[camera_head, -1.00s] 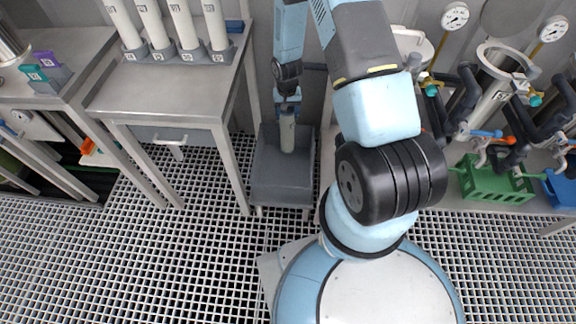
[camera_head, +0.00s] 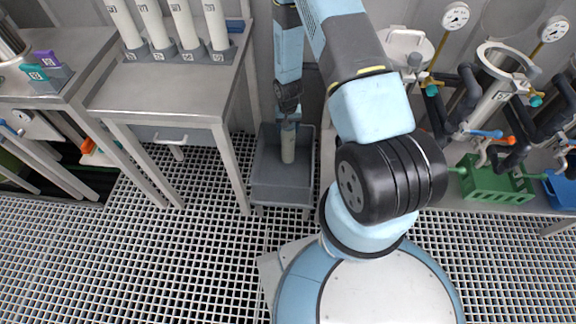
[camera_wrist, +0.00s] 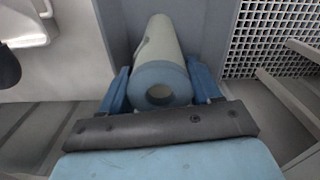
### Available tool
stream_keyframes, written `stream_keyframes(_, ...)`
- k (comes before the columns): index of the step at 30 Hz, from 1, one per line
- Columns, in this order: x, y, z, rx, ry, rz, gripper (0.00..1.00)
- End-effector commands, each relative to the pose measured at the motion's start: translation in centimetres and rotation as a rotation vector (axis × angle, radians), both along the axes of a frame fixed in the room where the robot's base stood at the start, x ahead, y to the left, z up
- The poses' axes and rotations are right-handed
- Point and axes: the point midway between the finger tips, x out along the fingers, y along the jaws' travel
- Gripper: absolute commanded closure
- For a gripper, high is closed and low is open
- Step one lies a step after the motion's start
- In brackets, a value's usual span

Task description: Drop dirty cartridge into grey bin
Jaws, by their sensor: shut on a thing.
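The dirty cartridge (camera_head: 288,147) is a dull grey-beige cylinder held upright below my gripper (camera_head: 288,122). In the wrist view, the cartridge (camera_wrist: 160,65) shows its blue-grey end with a round hole, between the two blue fingers of my gripper (camera_wrist: 162,92). My gripper is shut on this upper end. The grey bin (camera_head: 272,193) stands on the floor grating between the steel table and the bench. The cartridge's lower part is within the bin's outline; whether it touches the bottom cannot be told.
A steel table (camera_head: 165,88) with several white cartridges (camera_head: 184,25) in a rack stands left of the bin. A bench at right carries a green crate (camera_head: 497,182), a blue crate (camera_head: 562,190) and vessels with gauges. My base stands in front; the grating at left is clear.

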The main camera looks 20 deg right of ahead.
Motion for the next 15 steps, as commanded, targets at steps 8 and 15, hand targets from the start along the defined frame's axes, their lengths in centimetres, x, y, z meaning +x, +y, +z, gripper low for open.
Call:
stream_keyframes(8,0.02,-0.06,0.02,0.0,0.0,-0.001,0.32)
stream_keyframes(15,0.01,-0.08,0.02,0.0,0.0,-0.001,0.09)
